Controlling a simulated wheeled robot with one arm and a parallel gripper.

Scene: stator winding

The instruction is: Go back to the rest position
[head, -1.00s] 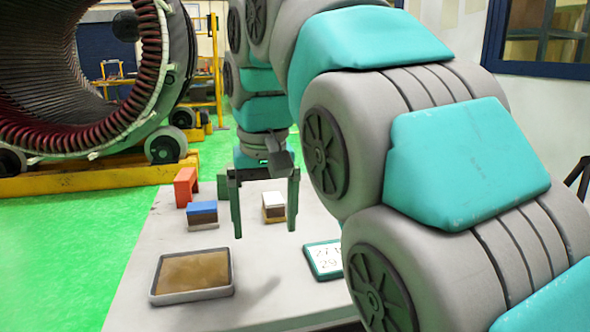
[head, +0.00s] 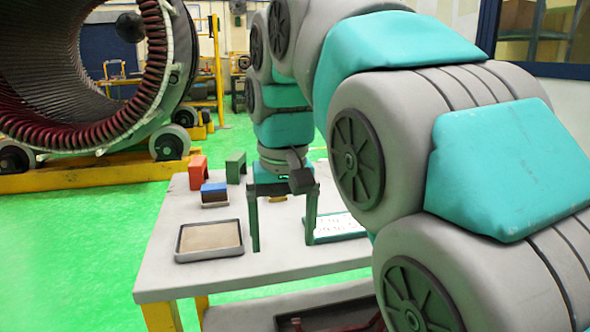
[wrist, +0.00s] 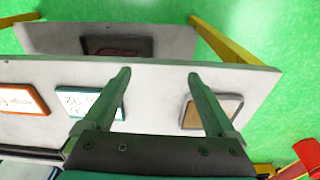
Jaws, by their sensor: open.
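My gripper (head: 283,216) hangs over the grey table (head: 165,268) in the head view, its two dark green fingers apart and nothing between them. The fingers also show in the wrist view (wrist: 160,76), pointing over the table's edge, with empty space between them. My teal and grey arm fills the right of the head view and hides part of the table.
On the table are a brown-filled tray (head: 210,238), a blue-topped block (head: 214,193), a red block (head: 198,172), a green bracket (head: 236,167) and a teal-edged number card (head: 338,228). An orange-edged card (wrist: 22,99) shows in the wrist view. A large stator (head: 150,60) stands behind left.

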